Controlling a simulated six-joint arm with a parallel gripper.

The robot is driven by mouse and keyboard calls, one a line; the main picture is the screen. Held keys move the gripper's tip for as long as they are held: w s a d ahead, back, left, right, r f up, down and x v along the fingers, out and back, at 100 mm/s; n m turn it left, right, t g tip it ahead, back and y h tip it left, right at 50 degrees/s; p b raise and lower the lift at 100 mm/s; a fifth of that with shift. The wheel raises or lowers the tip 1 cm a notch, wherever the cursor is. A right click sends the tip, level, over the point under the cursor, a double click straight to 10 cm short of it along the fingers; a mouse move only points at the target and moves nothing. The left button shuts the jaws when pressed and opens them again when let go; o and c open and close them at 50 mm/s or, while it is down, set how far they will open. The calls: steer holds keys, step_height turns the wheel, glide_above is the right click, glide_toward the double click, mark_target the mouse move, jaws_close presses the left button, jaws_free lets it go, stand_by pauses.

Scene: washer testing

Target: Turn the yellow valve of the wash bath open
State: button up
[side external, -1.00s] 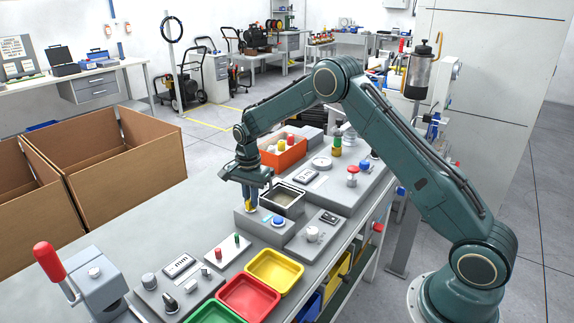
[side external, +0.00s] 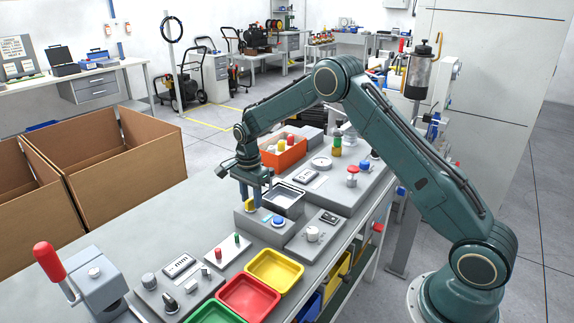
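The wash bath is an open metal basin (side external: 297,212) on a grey unit on the bench, and its inside looks light grey. The yellow valve (side external: 250,206) sits on the grey control box at the basin's near left side, beside a blue knob (side external: 278,221). My gripper (side external: 256,205) points down over the valve. Its fingers are apart, with their tips at the valve's height. The fingers hide part of the valve, and I cannot tell whether they press on it.
An orange bin (side external: 291,158) stands behind the basin. A control unit with a white knob (side external: 312,234) is to the right. Yellow (side external: 274,270) and red trays (side external: 248,297) lie in front.

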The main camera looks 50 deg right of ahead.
mark_target(251, 198)
stand_by(0.3)
step_height(251, 198, up, 14)
stand_by(0.8)
steer(key=shift+f, duration=0.1)
steer(key=s+a+r+n+t, duration=0.4)
steer(key=s+r+n, duration=0.5)
steer(key=s+r, duration=0.7)
steer(key=s+a+f+n, duration=0.1)
steer(key=s+n, duration=0.3)
steer(key=s, duration=0.7)
steer(key=s+a+f+n+t, duration=0.1)
steer(key=s+f+n, duration=0.3)
steer(key=s, duration=0.6)
steer(key=shift+s+a+n+t, duration=0.3)
steer(key=shift+s+a+n, duration=0.1)
steer(key=shift+a+n, duration=0.2)
